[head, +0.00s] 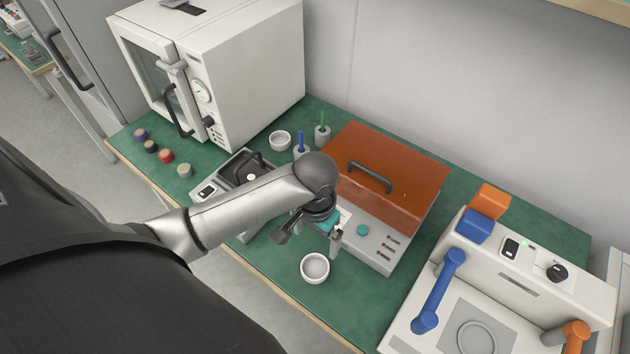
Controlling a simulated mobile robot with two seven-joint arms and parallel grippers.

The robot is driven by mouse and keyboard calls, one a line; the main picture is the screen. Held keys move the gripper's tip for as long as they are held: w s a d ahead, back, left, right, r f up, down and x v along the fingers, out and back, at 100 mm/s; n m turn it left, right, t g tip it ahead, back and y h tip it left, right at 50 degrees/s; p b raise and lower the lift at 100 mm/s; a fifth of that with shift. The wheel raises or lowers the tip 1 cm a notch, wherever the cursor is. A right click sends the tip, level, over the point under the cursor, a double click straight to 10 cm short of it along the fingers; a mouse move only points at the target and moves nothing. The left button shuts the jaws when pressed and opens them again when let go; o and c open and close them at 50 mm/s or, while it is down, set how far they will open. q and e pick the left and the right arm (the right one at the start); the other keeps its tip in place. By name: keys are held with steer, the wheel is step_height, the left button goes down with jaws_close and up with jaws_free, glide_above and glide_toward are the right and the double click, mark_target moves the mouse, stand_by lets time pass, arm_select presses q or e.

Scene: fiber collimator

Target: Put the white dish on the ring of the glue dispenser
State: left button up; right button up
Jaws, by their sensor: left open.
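A small white dish (315,268) stands upright on the green bench near its front edge. A second, similar white dish (280,141) stands further back, near the oven. My left gripper (309,240) is open and empty, with its fingers spread just behind and apparently above the front dish. My right gripper is not in view. The white machine at the lower right, which looks like the glue dispenser (520,290), has a ring (476,337) on a grey plate, partly cut off by the bottom edge. The ring looks empty.
A box with an orange lid (395,170) stands just behind my gripper. A white oven (215,75) is at the back left. Several small capped jars (166,156) line the left. Blue (440,290) and orange (572,335) arms flank the ring plate.

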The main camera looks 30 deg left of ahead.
mark_target(315, 270)
arm_select(q)
step_height(315, 270, down, 15)
steer(key=b, duration=0.4)
steer(key=shift+s+f, duration=0.1)
steer(key=shift+f, duration=0.1)
steer(key=c, duration=1.3)
steer(key=shift+n, duration=0.5)
steer(key=w+d+r+b, duration=0.1)
steer(key=r+b, duration=0.2)
steer(key=r, duration=0.5)
steer(key=w+d+r+b, duration=0.1)
steer(key=r+b, duration=0.3)
steer(key=r, duration=0.4)
steer(key=w+d+r+b, duration=0.1)
steer(key=r+b, duration=0.3)
steer(key=r, duration=0.4)
steer(key=shift+w+d+r, duration=0.1)
steer(key=shift+w+r, duration=0.15)
